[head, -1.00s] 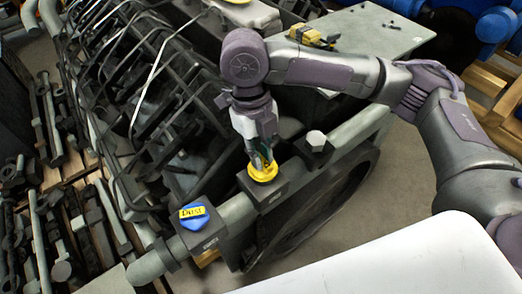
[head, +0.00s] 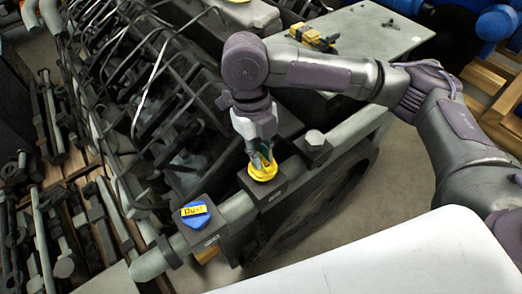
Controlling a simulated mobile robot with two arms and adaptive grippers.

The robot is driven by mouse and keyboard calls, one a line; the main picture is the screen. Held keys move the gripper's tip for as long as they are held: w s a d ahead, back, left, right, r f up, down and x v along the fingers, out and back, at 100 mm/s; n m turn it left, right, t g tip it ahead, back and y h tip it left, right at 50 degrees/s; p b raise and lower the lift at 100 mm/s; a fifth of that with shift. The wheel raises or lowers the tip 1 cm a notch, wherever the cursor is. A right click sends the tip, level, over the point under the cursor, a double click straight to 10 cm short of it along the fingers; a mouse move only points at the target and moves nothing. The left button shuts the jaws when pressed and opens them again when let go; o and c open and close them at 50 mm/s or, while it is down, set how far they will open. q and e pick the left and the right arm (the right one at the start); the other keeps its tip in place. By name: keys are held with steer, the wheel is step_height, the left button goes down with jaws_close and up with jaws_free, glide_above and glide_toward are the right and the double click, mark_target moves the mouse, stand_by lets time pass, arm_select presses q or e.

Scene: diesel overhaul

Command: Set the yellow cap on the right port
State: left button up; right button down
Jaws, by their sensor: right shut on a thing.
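The yellow cap (head: 262,170) is at the top of a dark block (head: 270,192) on the grey pipe. My right gripper (head: 261,157) comes down from above and is shut on the cap. I cannot tell whether the cap is fully seated on the block's port, as the cap hides the opening. To the right, a third block carries a grey hexagonal plug (head: 315,138). My left gripper is not in view.
A large dark engine (head: 130,100) with bars and hoses fills the left and centre. Racks of bolts and rods (head: 50,190) lie at the far left. A grey table (head: 370,40) with a yellow tool (head: 313,38) stands behind my right arm. Open floor lies right of the engine.

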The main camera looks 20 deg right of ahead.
steer(key=shift+f, duration=0.45)
stand_by(0.7)
steer(key=c, duration=1)
jaws_free()
steer(key=shift+c, duration=0.2)
steer(key=v, duration=1.2)
